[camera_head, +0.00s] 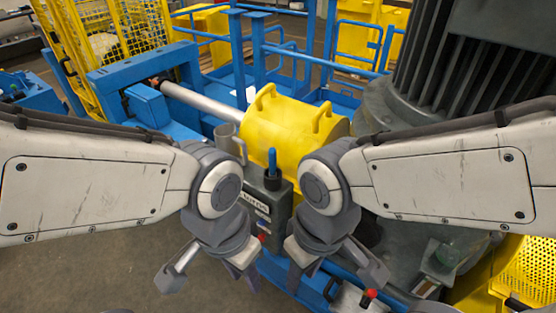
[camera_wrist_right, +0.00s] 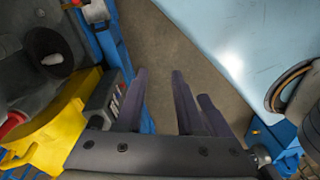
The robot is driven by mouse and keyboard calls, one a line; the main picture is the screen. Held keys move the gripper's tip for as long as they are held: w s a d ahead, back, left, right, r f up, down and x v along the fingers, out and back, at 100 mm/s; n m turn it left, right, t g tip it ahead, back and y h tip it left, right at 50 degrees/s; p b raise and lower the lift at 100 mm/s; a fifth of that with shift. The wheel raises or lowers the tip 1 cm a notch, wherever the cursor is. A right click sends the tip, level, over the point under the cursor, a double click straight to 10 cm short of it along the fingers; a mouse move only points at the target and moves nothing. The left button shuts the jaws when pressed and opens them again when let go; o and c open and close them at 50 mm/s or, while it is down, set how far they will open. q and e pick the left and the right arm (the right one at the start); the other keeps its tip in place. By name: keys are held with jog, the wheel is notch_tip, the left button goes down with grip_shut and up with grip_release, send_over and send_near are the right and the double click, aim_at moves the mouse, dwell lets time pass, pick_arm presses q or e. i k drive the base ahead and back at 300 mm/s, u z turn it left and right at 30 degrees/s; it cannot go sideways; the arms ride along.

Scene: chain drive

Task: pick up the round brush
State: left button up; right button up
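I cannot identify the round brush with certainty. A blue upright handle with a dark base (camera_head: 272,168) stands on the grey box (camera_head: 268,203) between my arms; its lower end is hidden, so I cannot tell if it is the brush. My left gripper (camera_head: 208,272) is open and empty, hanging left of the grey box. My right gripper (camera_head: 336,275) is open, hanging to the right of the box. In the right wrist view, its fingers (camera_wrist_right: 160,95) stand apart with bare floor showing between them. Neither gripper touches the blue handle.
A yellow drum-like cover with handles (camera_head: 295,128) and a grey mug (camera_head: 229,142) are beyond the box. A large grey motor housing (camera_head: 395,110) stands at the right. A red-tipped black item (camera_head: 369,296) lies low at the right. Floor (camera_head: 90,275) is open at the lower left.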

aim_at(272, 152)
jog(key=u, duration=0.45)
jog(key=k, duration=0.55)
jog(key=u, duration=0.95)
jog(key=i, duration=1.3)
jog(key=z, duration=1.25)
jog(key=i, duration=0.35)
jog(key=z, duration=0.3)
